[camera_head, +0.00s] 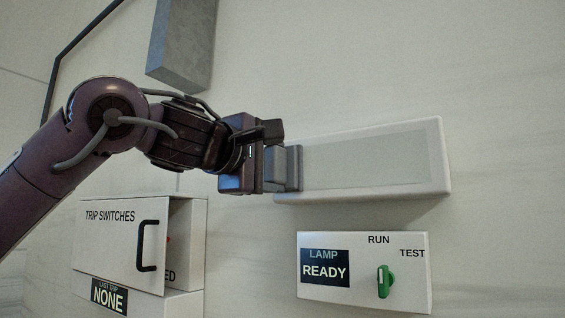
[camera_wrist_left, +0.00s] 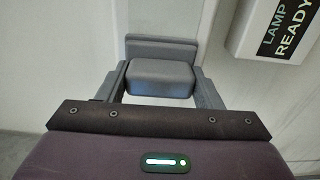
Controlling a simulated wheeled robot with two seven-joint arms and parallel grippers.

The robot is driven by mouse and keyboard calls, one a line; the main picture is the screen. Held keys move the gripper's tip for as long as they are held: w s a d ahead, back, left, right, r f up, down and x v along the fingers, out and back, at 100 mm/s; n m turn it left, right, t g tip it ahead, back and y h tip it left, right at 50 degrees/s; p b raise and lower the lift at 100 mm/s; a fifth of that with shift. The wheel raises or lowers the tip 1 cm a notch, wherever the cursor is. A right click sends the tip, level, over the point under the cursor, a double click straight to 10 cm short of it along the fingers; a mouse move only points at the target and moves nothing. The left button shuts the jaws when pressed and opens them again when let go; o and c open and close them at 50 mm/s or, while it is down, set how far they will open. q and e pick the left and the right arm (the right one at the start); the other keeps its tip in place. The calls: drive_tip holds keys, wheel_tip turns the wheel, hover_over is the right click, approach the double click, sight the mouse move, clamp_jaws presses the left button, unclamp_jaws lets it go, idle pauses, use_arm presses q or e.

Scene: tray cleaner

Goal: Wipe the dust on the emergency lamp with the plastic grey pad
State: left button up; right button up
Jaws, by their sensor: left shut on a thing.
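The emergency lamp appears to be the long white box (camera_head: 432,183) on the wall, with a flat greyish front panel (camera_head: 375,158). I cannot tell whether that grey is dust or the panel itself. My left gripper (camera_head: 276,166) is at the lamp's left end, shut on the grey pad (camera_head: 293,168). In the left wrist view, the pad's block (camera_wrist_left: 160,78) sits between the two fingers of my left gripper (camera_wrist_left: 160,88), with its flat plate (camera_wrist_left: 160,50) beyond them. The pad overlaps the lamp's left end in the head view; contact is unclear. My right gripper is out of view.
Below the lamp is a lamp control box (camera_head: 360,298) reading READY, with a green knob (camera_head: 385,282). A trip switches box (camera_head: 110,250) with a black handle (camera_head: 147,246) is at lower left. A grey block (camera_head: 180,45) hangs above my left arm. The wall right of the lamp is bare.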

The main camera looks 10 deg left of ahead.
use_arm(q)
drive_tip(key=shift+w+a, duration=0.1)
drive_tip(key=shift+a, duration=0.1)
drive_tip(key=shift+d, duration=0.1)
drive_tip(key=shift+s, duration=0.35)
drive_tip(key=shift+b+v, duration=0.45)
drive_tip(key=shift+v, duration=0.3)
drive_tip(key=shift+b+v, duration=0.3)
drive_tip(key=shift+v, duration=1.65)
drive_tip(key=shift+w, duration=0.1)
